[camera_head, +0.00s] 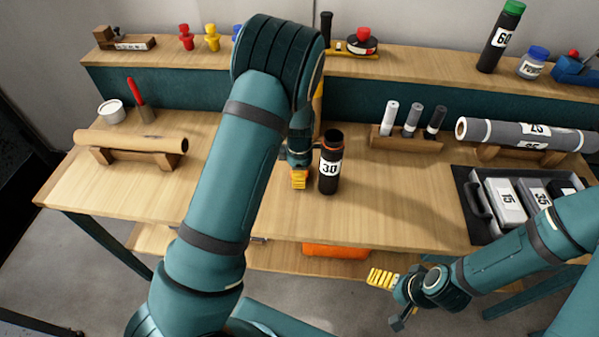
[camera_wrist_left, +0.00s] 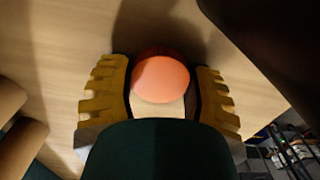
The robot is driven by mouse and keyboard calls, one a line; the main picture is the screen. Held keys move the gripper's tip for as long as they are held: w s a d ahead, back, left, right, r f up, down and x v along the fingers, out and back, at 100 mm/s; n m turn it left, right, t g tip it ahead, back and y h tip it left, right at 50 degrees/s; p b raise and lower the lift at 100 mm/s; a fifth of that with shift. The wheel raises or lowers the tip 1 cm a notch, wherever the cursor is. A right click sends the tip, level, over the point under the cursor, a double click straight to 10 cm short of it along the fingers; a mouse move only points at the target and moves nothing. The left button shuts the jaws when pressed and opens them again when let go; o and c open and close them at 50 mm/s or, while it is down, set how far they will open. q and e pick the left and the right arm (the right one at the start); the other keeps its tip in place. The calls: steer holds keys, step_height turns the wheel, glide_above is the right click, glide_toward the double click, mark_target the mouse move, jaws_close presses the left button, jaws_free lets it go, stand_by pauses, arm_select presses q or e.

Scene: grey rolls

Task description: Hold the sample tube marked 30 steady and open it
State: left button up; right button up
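The black sample tube marked 30 (camera_head: 329,172) stands upright on the workbench, with a dark top and orange ring. No gripper touches it. My left gripper (camera_head: 299,179) points down just left of the tube, low over the bench. In the left wrist view, its yellow fingers (camera_wrist_left: 163,95) flank a round orange cap (camera_wrist_left: 161,79) with little or no gap; the cap is hidden in the head view. A dark shape fills that view's upper right, possibly the tube. My right gripper (camera_head: 383,279) is in front of the bench, away from the tube; its finger gap is unclear.
A wooden rack (camera_head: 405,141) with three small tubes stands behind right. A black tray (camera_head: 477,225) of marked blocks is at the right. A roll on a cradle (camera_head: 130,141) lies left. Bare bench surrounds the tube's front and right.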

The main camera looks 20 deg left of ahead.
arm_select(q)
steer(key=o, duration=0.3)
steer(key=shift+r, duration=0.1)
